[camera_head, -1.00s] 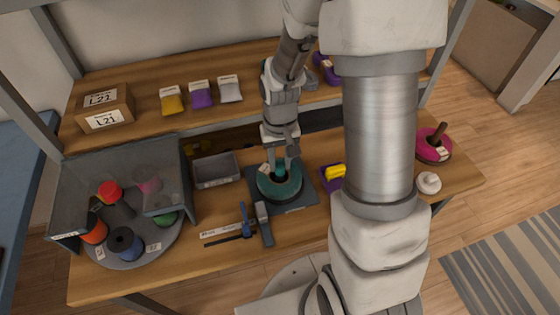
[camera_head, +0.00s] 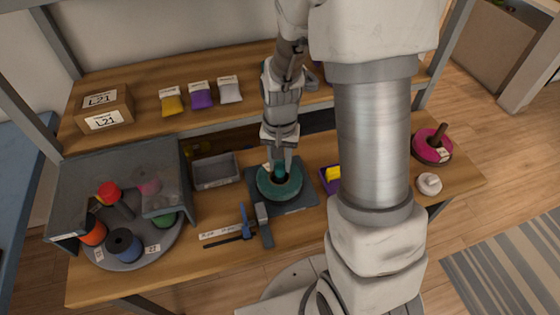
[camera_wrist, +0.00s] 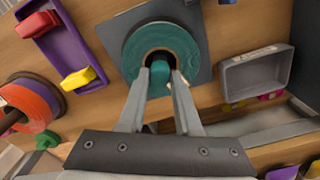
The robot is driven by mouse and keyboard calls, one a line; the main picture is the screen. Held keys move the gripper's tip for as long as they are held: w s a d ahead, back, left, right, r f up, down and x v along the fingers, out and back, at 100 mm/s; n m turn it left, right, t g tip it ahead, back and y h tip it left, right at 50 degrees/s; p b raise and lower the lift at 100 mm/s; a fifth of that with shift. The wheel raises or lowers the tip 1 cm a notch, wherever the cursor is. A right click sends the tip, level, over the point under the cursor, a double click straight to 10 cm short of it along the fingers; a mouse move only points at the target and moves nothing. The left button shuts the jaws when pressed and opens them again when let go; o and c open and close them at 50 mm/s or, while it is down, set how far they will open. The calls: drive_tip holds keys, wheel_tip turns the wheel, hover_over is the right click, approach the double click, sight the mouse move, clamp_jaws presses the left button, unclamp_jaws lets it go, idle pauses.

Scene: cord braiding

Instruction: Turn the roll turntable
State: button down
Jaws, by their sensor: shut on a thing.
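The round grey turntable (camera_head: 165,243) stands at the left of the bench, partly under a grey hood (camera_head: 115,165). It bears several coloured spools: red, orange, blue and green ones show. My gripper (camera_head: 279,167) is away from it, over a teal roll (camera_head: 265,192) on a dark square plate (camera_head: 303,200). In the wrist view, my gripper (camera_wrist: 160,75) has its fingers on either side of a small teal piece (camera_wrist: 160,70) at the hole of the teal roll (camera_wrist: 190,45). How deep the piece sits I cannot tell.
A grey tray (camera_head: 216,183) lies between hood and plate. A blue-handled tool (camera_head: 243,222) lies in front. A purple tray (camera_head: 324,181) with yellow pieces is partly behind my arm. A magenta roll (camera_head: 424,150) stands at the right. A box and several pouches are on the shelf.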

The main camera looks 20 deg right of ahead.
idle(0.5)
drive_tip(key=c, duration=0.6)
unclamp_jaws()
wheel_tip(320, 180, up, 18)
drive_tip(key=p, duration=0.2)
drive_tip(key=shift+f, duration=0.25)
drive_tip(key=s+r+n+t, duration=0.5)
drive_tip(key=s+r, duration=0.4)
drive_tip(key=s, duration=0.4)
drive_tip(key=shift+s+t, duration=0.3)
drive_tip(key=shift+s, duration=0.05)
